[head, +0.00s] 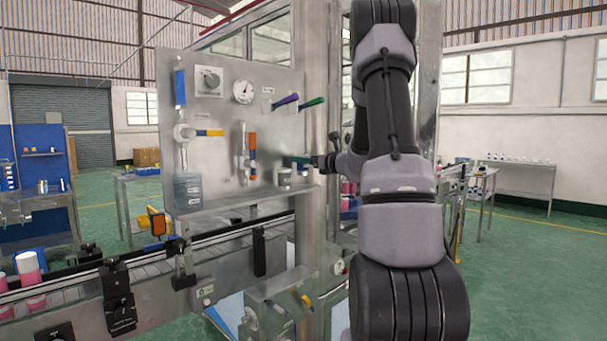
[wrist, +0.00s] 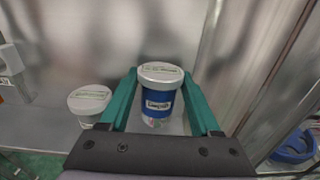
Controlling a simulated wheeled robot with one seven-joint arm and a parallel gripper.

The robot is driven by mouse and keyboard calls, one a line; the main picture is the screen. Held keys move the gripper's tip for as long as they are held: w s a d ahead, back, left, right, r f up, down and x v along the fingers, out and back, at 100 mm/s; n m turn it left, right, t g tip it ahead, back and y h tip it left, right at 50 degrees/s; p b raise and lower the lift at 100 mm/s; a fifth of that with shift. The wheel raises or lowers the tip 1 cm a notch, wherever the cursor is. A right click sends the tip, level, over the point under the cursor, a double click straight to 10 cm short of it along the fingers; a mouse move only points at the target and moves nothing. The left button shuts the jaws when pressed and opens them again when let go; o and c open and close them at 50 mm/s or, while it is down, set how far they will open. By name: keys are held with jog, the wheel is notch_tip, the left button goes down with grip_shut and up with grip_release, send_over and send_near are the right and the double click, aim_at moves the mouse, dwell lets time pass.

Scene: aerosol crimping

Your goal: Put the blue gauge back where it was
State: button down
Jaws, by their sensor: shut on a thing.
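The blue gauge (wrist: 161,100) is a short blue cylinder with a pale lid and a white label, upright between the two green fingers of my gripper (wrist: 163,106) in the wrist view. My gripper is shut on it. In the head view my gripper (head: 299,161) is at the right end of the panel's shelf (head: 235,202). I cannot tell whether the gauge's base touches the shelf. A second, pale gauge (wrist: 90,101) stands just left of my gripper, apart from it; it also shows in the head view (head: 285,178).
A steel panel (head: 222,100) with valves, a dial and colored handles rises behind the shelf. Green and purple handles (head: 286,101) stick out above my gripper. A steel post (head: 318,100) stands close on the right. A conveyor (head: 150,265) runs below.

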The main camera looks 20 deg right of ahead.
aim_at(307, 171)
jog(key=shift+f, duration=1.95)
jog(key=shift+c, duration=0.5)
grip_release()
